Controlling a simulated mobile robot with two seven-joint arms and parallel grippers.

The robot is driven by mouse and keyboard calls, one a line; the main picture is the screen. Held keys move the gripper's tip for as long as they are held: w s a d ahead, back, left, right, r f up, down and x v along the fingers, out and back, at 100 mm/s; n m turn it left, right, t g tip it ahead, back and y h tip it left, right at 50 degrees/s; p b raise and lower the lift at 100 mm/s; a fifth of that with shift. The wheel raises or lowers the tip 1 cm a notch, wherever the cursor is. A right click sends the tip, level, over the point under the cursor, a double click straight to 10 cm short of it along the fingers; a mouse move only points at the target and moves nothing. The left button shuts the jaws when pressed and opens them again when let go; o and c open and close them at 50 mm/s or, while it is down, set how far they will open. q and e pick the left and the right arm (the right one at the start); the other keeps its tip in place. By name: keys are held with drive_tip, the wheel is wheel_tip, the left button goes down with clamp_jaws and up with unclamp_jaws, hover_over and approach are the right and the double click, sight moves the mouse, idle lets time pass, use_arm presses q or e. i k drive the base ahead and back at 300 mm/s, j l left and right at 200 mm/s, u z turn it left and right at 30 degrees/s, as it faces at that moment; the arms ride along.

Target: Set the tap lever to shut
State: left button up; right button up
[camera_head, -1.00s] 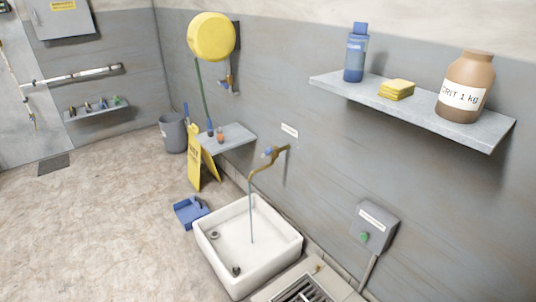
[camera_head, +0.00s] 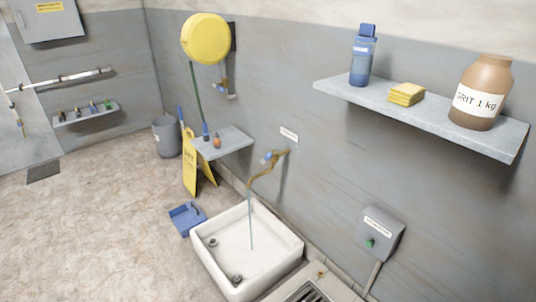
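A brass tap (camera_head: 262,178) comes out of the grey wall above a white sink (camera_head: 214,262). Its small blue lever (camera_head: 268,157) sits on top of the tap body near the wall. A thin bluish stream of water (camera_head: 251,218) runs from the spout down into the sink. A small white label (camera_head: 289,134) is on the wall just above the tap. The lever is too small to tell its exact angle. Neither of my grippers is in view.
A shelf (camera_head: 430,117) with a blue bottle (camera_head: 362,55), yellow sponges (camera_head: 406,94) and a brown jar (camera_head: 481,92) juts out at right. A grey switch box (camera_head: 376,235) is below. A yellow sign (camera_head: 191,168) and blue dustpan (camera_head: 186,219) stand left of the sink. Open floor lies left.

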sight(269, 156)
drive_tip(key=i+j+z, duration=0.1)
drive_tip(key=i+j, duration=0.2)
drive_tip(key=i+j+z, duration=0.1)
drive_tip(key=i+j, duration=0.15)
drive_tip(key=j, duration=0.15)
drive_tip(key=i+j+z, duration=0.15)
drive_tip(key=j, duration=0.25)
drive_tip(key=i+j+z, duration=0.1)
drive_tip(key=i+j, duration=0.25)
drive_tip(key=i+j+z, duration=0.1)
drive_tip(key=i+j, duration=0.15)
drive_tip(key=j, duration=0.25)
drive_tip(key=i+j+z, duration=0.1)
drive_tip(key=j, duration=0.35)
drive_tip(key=i+j+z, duration=0.1)
drive_tip(key=i+j, duration=0.2)
drive_tip(key=j, duration=0.2)
drive_tip(key=i+j+z, duration=0.1)
drive_tip(key=j, duration=0.35)
drive_tip(key=i, duration=0.05)
